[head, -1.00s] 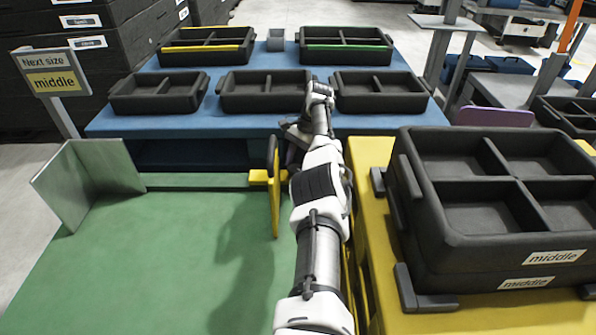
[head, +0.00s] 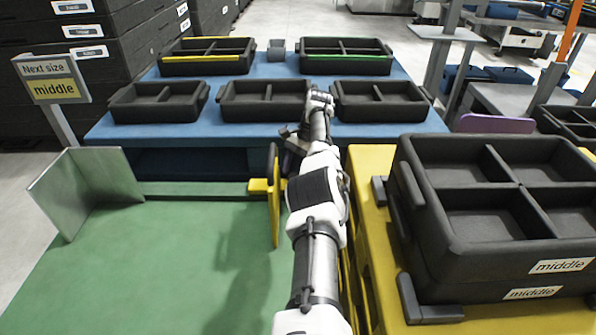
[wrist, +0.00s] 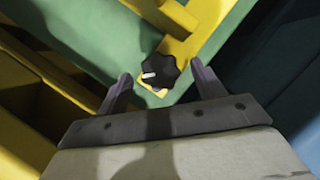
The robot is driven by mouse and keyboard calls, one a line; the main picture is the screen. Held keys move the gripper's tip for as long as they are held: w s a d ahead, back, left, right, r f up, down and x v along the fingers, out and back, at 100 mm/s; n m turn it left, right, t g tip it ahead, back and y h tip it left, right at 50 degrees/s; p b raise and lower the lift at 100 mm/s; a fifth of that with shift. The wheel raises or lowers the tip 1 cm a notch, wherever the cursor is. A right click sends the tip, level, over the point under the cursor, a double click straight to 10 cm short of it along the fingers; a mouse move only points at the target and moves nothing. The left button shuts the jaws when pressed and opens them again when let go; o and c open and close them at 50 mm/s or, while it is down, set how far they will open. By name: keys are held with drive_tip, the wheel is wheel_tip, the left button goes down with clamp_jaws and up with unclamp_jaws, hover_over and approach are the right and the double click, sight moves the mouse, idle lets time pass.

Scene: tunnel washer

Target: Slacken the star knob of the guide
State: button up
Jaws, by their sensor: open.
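The black star knob (wrist: 160,72) with a white mark shows in the wrist view, on a yellow part of the guide (wrist: 176,48) over a green surface. My gripper (wrist: 160,80) is open, with one finger on each side of the knob, and the knob lies between the fingertips in the picture. I cannot tell whether either finger touches it. In the head view the yellow guide plate (head: 274,200) stands upright at the right of the green surface. There my gripper (head: 290,138) is partly hidden by my arm, and the knob cannot be made out.
Stacked black trays marked middle (head: 480,250) stand on a yellow stand (head: 378,290) at the right. A blue table (head: 225,131) with several black trays is behind. A grey angled plate (head: 90,190) stands at the left. The green surface (head: 150,270) is mostly clear.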

wheel_tip(320, 180, up, 20)
drive_tip(key=p, duration=1.2)
drive_tip(key=shift+a, duration=0.1)
